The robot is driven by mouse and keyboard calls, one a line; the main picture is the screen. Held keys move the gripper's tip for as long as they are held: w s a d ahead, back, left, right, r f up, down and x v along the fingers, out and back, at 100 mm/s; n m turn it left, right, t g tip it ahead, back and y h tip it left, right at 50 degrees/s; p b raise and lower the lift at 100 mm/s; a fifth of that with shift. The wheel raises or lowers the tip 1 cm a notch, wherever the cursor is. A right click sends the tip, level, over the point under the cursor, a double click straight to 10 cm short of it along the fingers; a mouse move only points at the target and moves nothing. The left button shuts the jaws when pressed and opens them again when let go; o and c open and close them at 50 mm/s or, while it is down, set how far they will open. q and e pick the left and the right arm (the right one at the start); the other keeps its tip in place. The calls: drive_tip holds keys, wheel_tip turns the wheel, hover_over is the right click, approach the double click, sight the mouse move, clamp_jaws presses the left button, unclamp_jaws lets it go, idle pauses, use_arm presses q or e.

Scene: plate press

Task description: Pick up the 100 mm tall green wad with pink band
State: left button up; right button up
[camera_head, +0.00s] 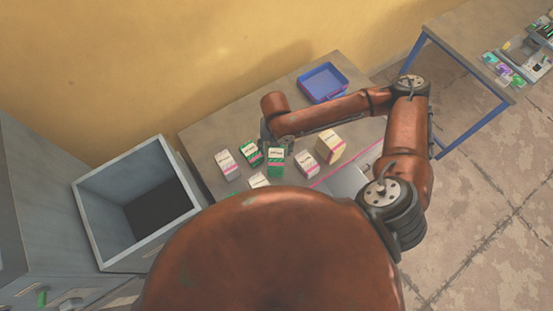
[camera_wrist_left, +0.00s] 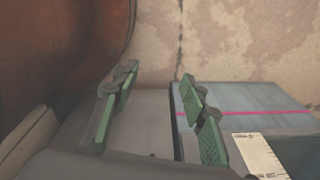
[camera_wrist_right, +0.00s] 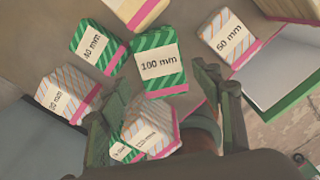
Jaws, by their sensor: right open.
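The green-striped wad labelled 100 mm (camera_wrist_right: 158,62), with a pink band along its lower edge, stands in the right wrist view just beyond my right gripper's fingertips. In the head view it seems to be the right one of two green wads (camera_head: 276,163). My right gripper (camera_wrist_right: 166,88) is open and not closed on it; in the head view the gripper (camera_head: 267,138) is partly hidden by its own arm, just behind the green wads. My left gripper (camera_wrist_left: 157,82) is open and empty in its wrist view, beside a grey box-like surface with a pink line.
A green 40 mm wad (camera_wrist_right: 97,47) stands close left of the 100 mm wad. Striped 50 mm wads (camera_wrist_right: 228,36) and a cream block (camera_head: 330,146) stand around. A blue tray (camera_head: 322,82) is at the back, an open grey bin (camera_head: 110,190) at left.

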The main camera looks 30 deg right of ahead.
sight(276, 156)
drive_tip(key=shift+o, duration=0.6)
drive_tip(key=f, duration=0.3)
drive_tip(key=shift+s+f, duration=0.2)
drive_tip(key=shift+f, duration=0.95)
drive_tip(key=shift+c, duration=0.8)
drive_tip(key=c, duration=1.2)
use_arm(q)
drive_tip(key=shift+w, duration=0.35)
use_arm(e)
drive_tip(key=shift+o, duration=0.2)
drive_tip(key=shift+r, duration=0.1)
